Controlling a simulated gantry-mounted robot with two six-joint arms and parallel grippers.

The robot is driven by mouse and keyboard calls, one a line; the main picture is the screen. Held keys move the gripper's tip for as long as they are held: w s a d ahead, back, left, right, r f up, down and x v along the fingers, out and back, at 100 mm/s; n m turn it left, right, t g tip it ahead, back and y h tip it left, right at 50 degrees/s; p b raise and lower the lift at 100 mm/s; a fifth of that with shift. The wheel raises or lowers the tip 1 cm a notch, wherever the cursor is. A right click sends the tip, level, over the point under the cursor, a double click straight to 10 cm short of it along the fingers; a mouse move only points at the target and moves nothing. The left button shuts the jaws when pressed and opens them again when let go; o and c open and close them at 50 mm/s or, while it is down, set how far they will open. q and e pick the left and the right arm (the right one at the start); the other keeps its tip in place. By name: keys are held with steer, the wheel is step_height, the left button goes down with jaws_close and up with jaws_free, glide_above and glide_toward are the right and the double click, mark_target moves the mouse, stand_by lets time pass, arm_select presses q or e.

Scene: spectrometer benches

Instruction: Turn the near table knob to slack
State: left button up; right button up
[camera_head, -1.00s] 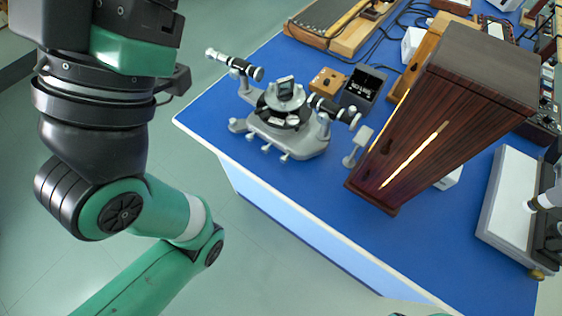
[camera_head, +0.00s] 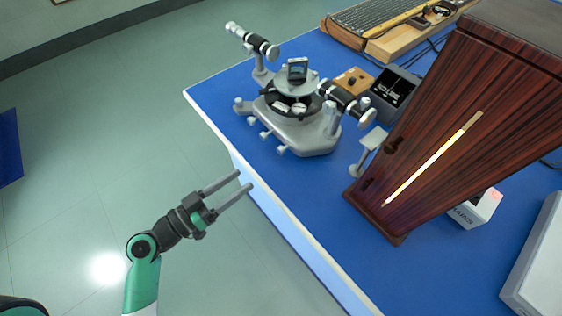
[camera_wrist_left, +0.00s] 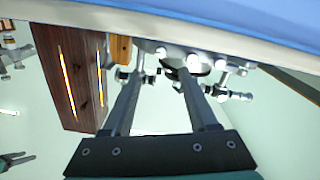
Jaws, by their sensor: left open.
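The grey spectrometer (camera_head: 305,135) stands near the table's left corner, with a round prism table (camera_head: 297,88) and two telescope tubes. Several small silver knobs (camera_head: 265,134) stick out along its near edge; I cannot tell which is the near table knob. My left gripper (camera_head: 243,180) is open and empty, off the table's near edge, below and apart from the knobs. In the left wrist view its fingers (camera_wrist_left: 162,72) point toward the knobs (camera_wrist_left: 193,62). A small dark gripper shape (camera_wrist_left: 17,160), likely my right one, shows at the lower left there.
A tall dark wood lamp housing (camera_head: 440,130) with a glowing slit stands right of the spectrometer, close to the table's near edge. A black box (camera_head: 396,95) and a wooden block (camera_head: 352,80) stand behind.

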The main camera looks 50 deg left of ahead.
mark_target(279, 152)
arm_select(q)
steer(key=w, duration=1.2)
steer(key=shift+d+r, duration=0.15)
steer(key=shift+d, duration=0.1)
steer(key=shift+s, duration=0.1)
jaws_close()
